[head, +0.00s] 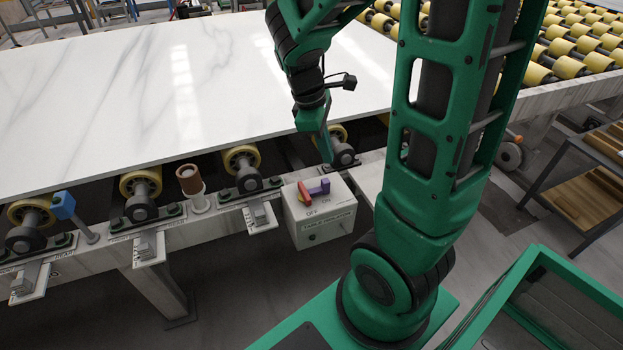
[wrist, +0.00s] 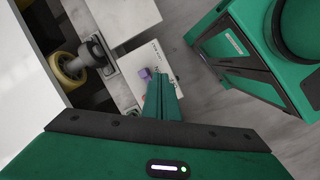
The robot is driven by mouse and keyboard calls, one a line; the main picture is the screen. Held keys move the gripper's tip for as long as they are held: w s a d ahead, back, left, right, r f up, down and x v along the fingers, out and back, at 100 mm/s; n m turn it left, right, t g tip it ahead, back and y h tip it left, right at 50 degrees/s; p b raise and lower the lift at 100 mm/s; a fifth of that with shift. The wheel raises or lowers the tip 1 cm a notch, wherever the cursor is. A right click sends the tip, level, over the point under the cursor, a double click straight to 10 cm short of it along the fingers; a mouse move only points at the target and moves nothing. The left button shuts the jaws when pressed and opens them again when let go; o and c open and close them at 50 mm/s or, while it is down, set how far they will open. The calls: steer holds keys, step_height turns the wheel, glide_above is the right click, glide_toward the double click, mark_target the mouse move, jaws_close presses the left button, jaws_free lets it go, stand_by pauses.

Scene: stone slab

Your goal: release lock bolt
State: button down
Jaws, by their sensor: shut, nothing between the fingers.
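The purple piece also shows in the wrist view (wrist: 145,74), just left of my fingertips. My gripper (head: 326,158) is shut and empty, pointing down above and behind the box. In the wrist view my gripper (wrist: 159,78) partly covers the box top.
A large white marble slab (head: 180,85) lies on yellow rollers behind the rail. A blue-topped post (head: 63,206), a brown cylinder (head: 189,180) and several small brackets line the rail to the left. A wooden-shelved rack (head: 590,170) stands right.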

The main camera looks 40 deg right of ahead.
steer(key=w+a+f+n+h, duration=0.1)
steer(key=w+a+f+n, duration=0.1)
steer(key=w+f+n, duration=0.3)
steer(key=shift+w+a+n, duration=0.35)
steer(key=shift+w+n, duration=0.5)
steer(key=shift+n, duration=0.15)
steer(key=shift+f, duration=0.15)
glide_toward(319, 188)
steer(key=x, duration=0.5)
